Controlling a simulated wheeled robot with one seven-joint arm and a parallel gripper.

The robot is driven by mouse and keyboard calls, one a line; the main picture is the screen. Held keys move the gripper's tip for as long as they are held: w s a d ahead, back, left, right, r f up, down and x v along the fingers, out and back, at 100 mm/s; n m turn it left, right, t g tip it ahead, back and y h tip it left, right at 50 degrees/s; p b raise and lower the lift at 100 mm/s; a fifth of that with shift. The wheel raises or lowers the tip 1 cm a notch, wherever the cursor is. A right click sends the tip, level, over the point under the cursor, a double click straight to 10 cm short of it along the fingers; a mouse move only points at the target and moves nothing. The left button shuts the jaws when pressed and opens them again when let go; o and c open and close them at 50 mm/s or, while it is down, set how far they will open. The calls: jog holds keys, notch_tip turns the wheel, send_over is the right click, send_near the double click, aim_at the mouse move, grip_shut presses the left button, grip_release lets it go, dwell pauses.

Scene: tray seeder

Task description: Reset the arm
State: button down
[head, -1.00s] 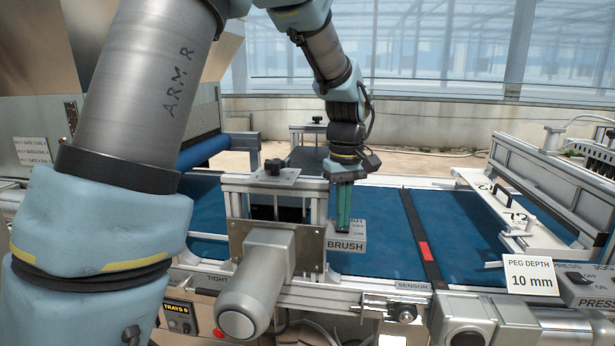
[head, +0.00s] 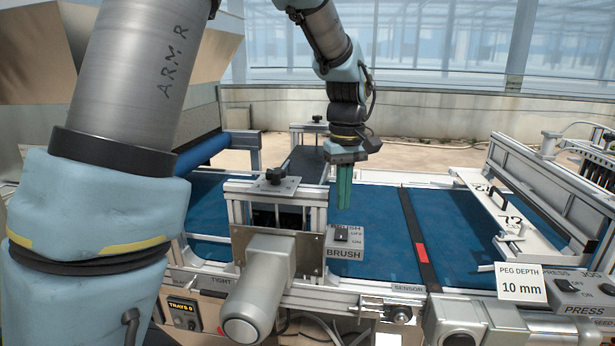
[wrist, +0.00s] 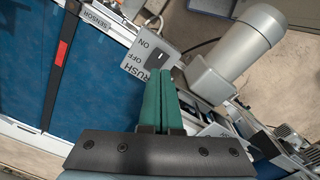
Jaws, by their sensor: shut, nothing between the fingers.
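My gripper (head: 344,188) hangs pointing down over the blue conveyor belt, a little behind and above the BRUSH switch box (head: 345,243). Its green fingers are closed together with nothing between them. In the wrist view the shut fingers (wrist: 162,100) point toward the same switch box (wrist: 150,56), which shows ON and OFF marks and a dark rocker. In the head view the fingertips appear clear of the box.
A grey motor (head: 262,285) on a frame stands left of the box. The blue belt (head: 375,235) runs behind it. A SENSOR strip (head: 420,245) with a red mark crosses the belt. A white plate, a PEG DEPTH 10 mm sign (head: 521,283) and a PRESS switch box (head: 580,290) are at right.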

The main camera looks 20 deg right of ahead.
jog(key=shift+m+t, duration=0.6)
jog(key=shift+m, duration=0.1)
jog(key=a+f, duration=0.1)
jog(key=a, duration=0.7)
jog(key=a+f, duration=0.2)
jog(key=a, duration=0.6)
jog(key=a+f, duration=0.1)
jog(key=a, duration=0.7)
jog(key=shift+s+a+f, duration=0.15)
jog(key=shift+s, duration=0.05)
jog(key=s+a+f, duration=0.1)
jog(key=s+a, duration=0.2)
jog(key=a, duration=0.3)
jog(key=shift+s+f+m, duration=0.3)
jog(key=shift+m, duration=0.1)
